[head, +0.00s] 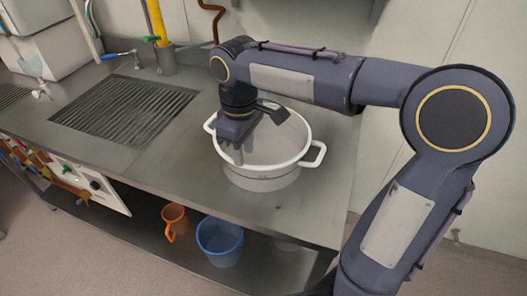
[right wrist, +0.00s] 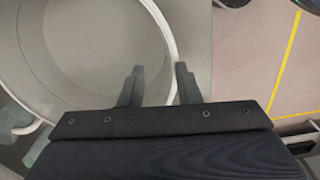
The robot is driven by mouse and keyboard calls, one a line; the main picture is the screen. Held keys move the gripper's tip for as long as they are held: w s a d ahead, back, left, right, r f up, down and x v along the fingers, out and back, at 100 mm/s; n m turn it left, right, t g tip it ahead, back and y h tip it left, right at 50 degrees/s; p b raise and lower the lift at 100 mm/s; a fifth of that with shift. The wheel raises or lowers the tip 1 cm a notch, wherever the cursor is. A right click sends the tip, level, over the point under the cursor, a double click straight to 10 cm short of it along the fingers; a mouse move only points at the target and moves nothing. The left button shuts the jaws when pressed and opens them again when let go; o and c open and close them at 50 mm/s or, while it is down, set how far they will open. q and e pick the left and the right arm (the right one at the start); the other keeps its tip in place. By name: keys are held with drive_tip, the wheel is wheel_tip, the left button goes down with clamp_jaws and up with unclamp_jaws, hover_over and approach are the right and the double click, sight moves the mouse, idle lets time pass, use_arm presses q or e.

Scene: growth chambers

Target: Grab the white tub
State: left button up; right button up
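The white tub (head: 262,182) stands upright on the steel counter, with a loop handle on its left and another on its right. It also fills the upper left of the right wrist view (right wrist: 100,45), where I look down on its pale inside and curved rim. My right gripper (head: 238,156) points down at the tub's near-left rim. In the right wrist view its two fingers (right wrist: 159,78) are apart, with the rim running between them. I cannot tell whether either finger touches the wall. My left gripper is in neither view.
The steel counter (head: 190,150) has a slatted drain grate (head: 125,108) on the left. An orange jug (head: 174,220) and a blue bucket (head: 219,240) stand on the shelf below. A wall rises close behind the counter. A yellow floor line (right wrist: 287,60) shows at right in the wrist view.

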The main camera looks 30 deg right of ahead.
sight(242, 175)
drive_tip(key=f, duration=0.7)
drive_tip(key=shift+a+f+b, duration=0.3)
drive_tip(key=shift+a+f, duration=0.05)
drive_tip(key=shift+a, duration=0.05)
drive_tip(key=shift+c, duration=0.3)
drive_tip(key=shift+s, duration=0.1)
clamp_jaws()
